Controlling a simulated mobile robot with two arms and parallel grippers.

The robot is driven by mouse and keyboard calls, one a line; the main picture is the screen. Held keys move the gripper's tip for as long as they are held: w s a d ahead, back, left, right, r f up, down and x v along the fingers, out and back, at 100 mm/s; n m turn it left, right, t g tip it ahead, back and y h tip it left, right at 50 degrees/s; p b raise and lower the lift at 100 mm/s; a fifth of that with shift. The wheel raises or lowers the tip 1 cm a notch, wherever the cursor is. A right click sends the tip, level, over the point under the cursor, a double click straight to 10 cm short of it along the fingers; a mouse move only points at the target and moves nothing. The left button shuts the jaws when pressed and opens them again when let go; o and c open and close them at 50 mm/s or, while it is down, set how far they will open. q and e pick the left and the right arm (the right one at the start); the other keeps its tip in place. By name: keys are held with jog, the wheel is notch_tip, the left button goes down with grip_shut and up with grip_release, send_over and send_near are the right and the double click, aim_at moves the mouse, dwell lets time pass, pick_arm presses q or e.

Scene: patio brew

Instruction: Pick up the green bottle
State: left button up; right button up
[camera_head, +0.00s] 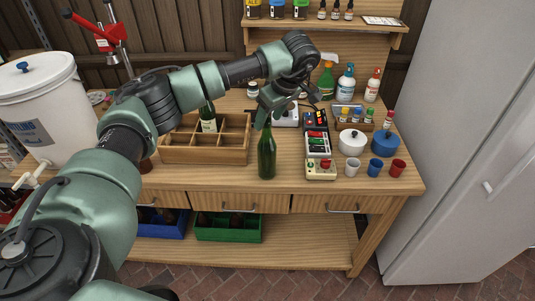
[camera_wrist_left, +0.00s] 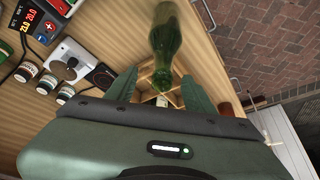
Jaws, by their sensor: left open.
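The green bottle (camera_head: 267,157) stands upright near the front edge of the wooden workbench, right of a divided wooden crate. My left gripper (camera_head: 268,117) is directly above its neck, with the fingers pointing down. In the left wrist view the bottle (camera_wrist_left: 166,38) shows beyond the two spread fingers (camera_wrist_left: 160,76), its mouth end lying around the gap between them. The jaws are open; I cannot tell whether a finger touches the glass. My right gripper is not in view.
The wooden crate (camera_head: 178,155) holds another dark green bottle (camera_head: 208,122) with a label. Right of the green bottle are a control box (camera_head: 321,171), a white pot (camera_head: 352,141), a blue pot (camera_head: 385,143) and small cups (camera_head: 375,167). A refrigerator (camera_head: 460,150) stands at the right.

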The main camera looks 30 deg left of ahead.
aim_at(264, 128)
pick_arm(q)
jog(key=p+x, duration=0.2)
jog(key=x, duration=0.3)
jog(key=shift+s+f, duration=0.1)
jog(key=shift+f, duration=0.1)
grip_shut()
jog(key=shift+r, duration=0.1)
dwell(1.0)
